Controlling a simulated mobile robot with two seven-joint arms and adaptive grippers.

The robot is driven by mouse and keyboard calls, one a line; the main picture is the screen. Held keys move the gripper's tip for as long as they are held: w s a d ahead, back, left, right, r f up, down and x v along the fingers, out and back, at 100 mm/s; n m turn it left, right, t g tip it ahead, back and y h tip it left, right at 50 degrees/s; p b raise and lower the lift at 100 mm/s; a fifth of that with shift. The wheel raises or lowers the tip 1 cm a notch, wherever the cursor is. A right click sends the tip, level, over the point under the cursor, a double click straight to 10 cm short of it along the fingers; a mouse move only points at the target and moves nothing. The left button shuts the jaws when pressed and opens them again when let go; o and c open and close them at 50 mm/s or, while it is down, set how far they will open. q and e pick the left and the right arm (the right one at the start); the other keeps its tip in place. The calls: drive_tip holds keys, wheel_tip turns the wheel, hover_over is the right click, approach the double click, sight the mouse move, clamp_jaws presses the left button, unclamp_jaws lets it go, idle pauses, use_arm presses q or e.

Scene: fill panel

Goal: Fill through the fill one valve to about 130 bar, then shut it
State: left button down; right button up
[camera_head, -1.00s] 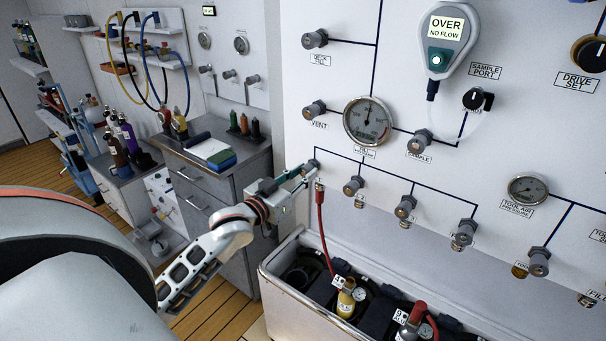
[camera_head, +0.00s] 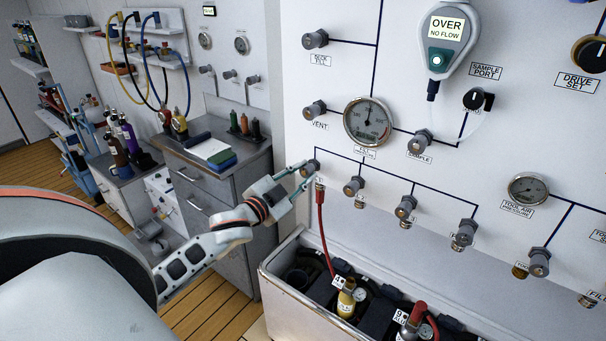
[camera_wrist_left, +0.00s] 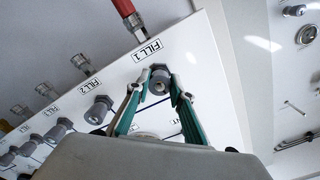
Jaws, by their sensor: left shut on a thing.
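The fill one valve is a grey knob (camera_head: 310,168) at the left end of the lower row on the white panel. It also shows beneath its FILL 1 label in the left wrist view (camera_wrist_left: 158,84). My left gripper (camera_head: 303,172) is shut on this knob, one green-padded finger on each side (camera_wrist_left: 160,92). A red hose (camera_head: 323,235) hangs from the fitting just below the valve to a yellow-topped cylinder (camera_head: 346,300). The fill pressure gauge (camera_head: 368,122) has its needle pointing roughly straight up; its numbers are too small to read. My right gripper is out of view.
More knobs, such as fill 2 (camera_head: 353,186), run to the right along the panel. The white crate (camera_head: 285,291) of cylinders stands below. A grey cabinet (camera_head: 215,185) stands to the left. A hand-held display (camera_head: 446,32) reads OVER NO FLOW.

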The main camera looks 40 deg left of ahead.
use_arm(q)
drive_tip(key=shift+m, duration=0.7)
drive_tip(key=c, duration=1.7)
unclamp_jaws()
drive_tip(key=s, duration=1.2)
